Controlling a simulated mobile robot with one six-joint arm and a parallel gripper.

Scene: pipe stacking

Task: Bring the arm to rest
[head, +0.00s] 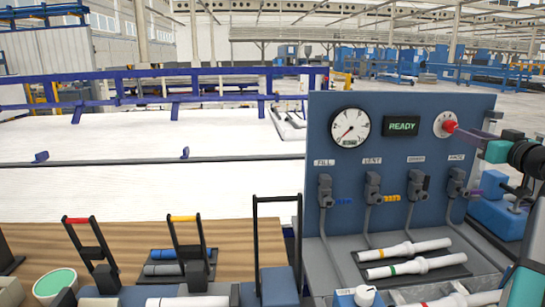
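My arm comes in from the right edge, with a dark wrist and a teal part. My gripper (478,138) is at the right of the blue control panel (285,0) near its red knob.

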